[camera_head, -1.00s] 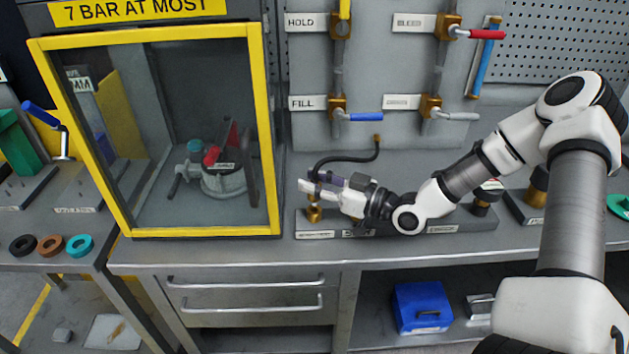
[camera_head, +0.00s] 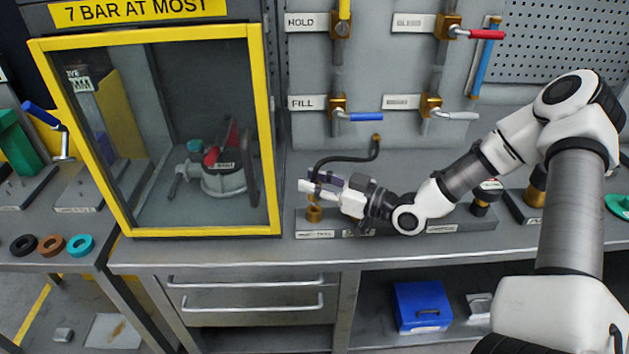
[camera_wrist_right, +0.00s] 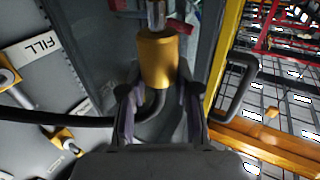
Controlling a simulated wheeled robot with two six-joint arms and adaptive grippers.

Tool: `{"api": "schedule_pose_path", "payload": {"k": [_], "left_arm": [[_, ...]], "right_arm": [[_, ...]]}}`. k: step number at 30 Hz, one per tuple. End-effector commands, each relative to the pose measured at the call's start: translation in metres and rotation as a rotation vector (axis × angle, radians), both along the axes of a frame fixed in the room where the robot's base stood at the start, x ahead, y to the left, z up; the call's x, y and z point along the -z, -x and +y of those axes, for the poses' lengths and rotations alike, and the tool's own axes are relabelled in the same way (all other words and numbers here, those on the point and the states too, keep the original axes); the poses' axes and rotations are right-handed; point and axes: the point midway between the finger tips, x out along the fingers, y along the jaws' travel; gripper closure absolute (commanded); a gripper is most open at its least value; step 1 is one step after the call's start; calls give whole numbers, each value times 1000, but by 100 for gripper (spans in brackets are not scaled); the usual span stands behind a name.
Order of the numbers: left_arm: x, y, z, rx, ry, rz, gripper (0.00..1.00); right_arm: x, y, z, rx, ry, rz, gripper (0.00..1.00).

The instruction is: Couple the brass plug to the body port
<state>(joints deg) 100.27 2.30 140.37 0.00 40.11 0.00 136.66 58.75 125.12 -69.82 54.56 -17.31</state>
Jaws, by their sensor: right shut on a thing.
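The brass plug (camera_wrist_right: 158,60) is at the fingertips of my right gripper (camera_wrist_right: 157,90) in the right wrist view, with a steel end beyond it. In the head view the right gripper (camera_head: 309,186) comes from the right, shut on the plug. Brass (camera_head: 314,213) shows just below the fingers, over the grey rack; I cannot tell whether it still touches the rack. A black hose (camera_head: 340,158) runs from the plug to the wall panel. The grey valve body (camera_head: 224,180) stands in the yellow-framed cabinet; its port cannot be made out. My left gripper is not in view.
The yellow cabinet frame (camera_head: 262,130) stands left of the gripper. The grey rack (camera_head: 440,222) lies along the bench, with dark and brass fittings to the right. Valve handles, one blue (camera_head: 366,117), are on the panel above. The bench front is clear.

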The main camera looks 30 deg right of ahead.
Motion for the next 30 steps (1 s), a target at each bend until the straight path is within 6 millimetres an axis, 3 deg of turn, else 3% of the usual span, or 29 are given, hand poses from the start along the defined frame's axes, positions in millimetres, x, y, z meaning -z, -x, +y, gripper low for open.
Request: {"api": "schedule_pose_path", "payload": {"k": [15,30], "left_arm": [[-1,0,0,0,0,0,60],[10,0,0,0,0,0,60]], "right_arm": [[0,0,0,0,0,0,100],[13,0,0,0,0,0,100]]}}
